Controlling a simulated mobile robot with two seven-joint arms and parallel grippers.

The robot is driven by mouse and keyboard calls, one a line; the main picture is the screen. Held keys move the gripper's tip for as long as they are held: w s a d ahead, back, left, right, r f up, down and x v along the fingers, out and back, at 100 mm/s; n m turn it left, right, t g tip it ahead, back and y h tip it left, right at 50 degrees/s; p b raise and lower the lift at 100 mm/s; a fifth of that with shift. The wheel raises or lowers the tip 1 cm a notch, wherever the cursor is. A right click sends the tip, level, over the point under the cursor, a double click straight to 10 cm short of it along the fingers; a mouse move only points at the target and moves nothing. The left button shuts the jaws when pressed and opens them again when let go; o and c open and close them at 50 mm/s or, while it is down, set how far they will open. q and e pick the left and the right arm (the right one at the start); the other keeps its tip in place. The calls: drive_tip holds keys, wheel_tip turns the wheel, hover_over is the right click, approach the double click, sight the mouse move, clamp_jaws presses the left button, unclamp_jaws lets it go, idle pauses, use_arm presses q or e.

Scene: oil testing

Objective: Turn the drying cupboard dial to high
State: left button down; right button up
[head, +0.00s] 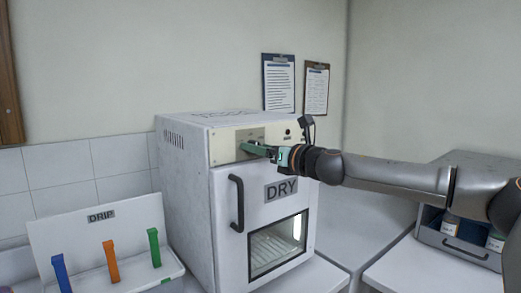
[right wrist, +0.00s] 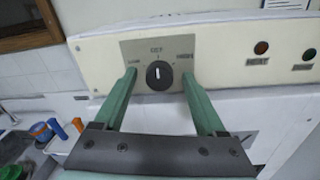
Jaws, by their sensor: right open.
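The drying cupboard (head: 190,180) is a white box with a cream control panel and a sign reading DRY. In the right wrist view its dial (right wrist: 159,75) is a round black knob on a grey plate (right wrist: 134,47). The knob's white mark points roughly straight up, between a label at left and one at right that looks like HIGH. My right gripper (head: 256,149) is at the panel. Its green fingers are open, one on each side of the dial; I see gaps and cannot tell any contact. In the head view the gripper hides the dial. My left gripper is out of view.
The cupboard door (head: 228,233) is shut, with a black handle (head: 237,203) below the panel. A DRIP rack (head: 90,235) with coloured clips stands at left. A grey drawer box (head: 460,251) with jars stands at right. Two clipboards (head: 278,83) hang on the wall behind.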

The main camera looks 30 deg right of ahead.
clamp_jaws()
idle(0.6)
